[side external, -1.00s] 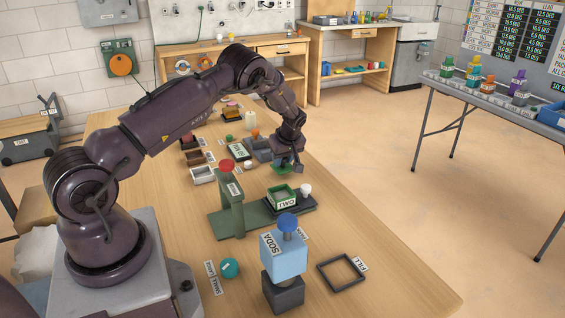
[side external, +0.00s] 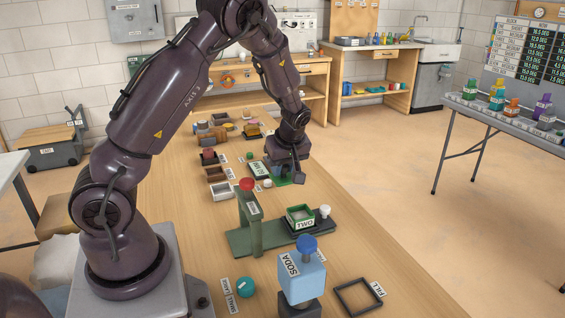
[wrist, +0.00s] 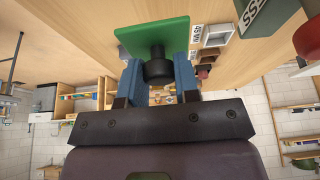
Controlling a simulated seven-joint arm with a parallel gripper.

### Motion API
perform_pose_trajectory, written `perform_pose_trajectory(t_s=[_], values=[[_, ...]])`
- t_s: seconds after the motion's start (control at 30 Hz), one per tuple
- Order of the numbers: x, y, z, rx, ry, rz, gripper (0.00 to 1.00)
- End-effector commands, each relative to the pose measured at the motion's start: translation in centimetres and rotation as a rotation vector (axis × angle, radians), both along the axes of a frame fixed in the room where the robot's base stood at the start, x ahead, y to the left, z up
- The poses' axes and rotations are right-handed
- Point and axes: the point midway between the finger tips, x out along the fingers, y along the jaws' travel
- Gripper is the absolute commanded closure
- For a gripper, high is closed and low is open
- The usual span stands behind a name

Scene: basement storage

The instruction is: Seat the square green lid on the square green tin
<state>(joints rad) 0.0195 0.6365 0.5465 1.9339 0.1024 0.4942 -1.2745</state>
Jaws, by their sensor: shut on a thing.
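My gripper (side external: 284,173) is shut on the dark knob (wrist: 158,68) of the square green lid (wrist: 152,36). The blue fingers flank the knob in the wrist view. In the side view the lid (side external: 282,181) shows partly below the fingers, low over the table, behind and left of the tin; contact with the table cannot be told. The square green tin (side external: 300,211), open on top and labelled TWO, sits on a dark plate beside the green press. Nothing covers the tin's opening.
The green press (side external: 250,222) with a red knob stands left of the tin. A blue SODA block (side external: 301,278) and a dark square frame (side external: 358,297) are in front. The right table side is clear.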

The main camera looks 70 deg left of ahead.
Motion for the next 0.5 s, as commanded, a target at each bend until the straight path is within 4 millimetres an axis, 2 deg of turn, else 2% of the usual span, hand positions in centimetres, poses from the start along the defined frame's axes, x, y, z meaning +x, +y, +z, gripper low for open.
perform_pose_trajectory(t_s=[0.03,0.1,0.2,0.5], values=[[0.9,-1.3,-0.3,0.0,0.001,-0.016,0.93],[1.8,-2.6,-0.7,0.001,0.002,-0.022,0.93],[2.7,-3.9,-1.1,0.001,0.002,-0.027,0.93],[3.0,-4.3,-3.0,0.001,0.002,-0.026,0.93]])
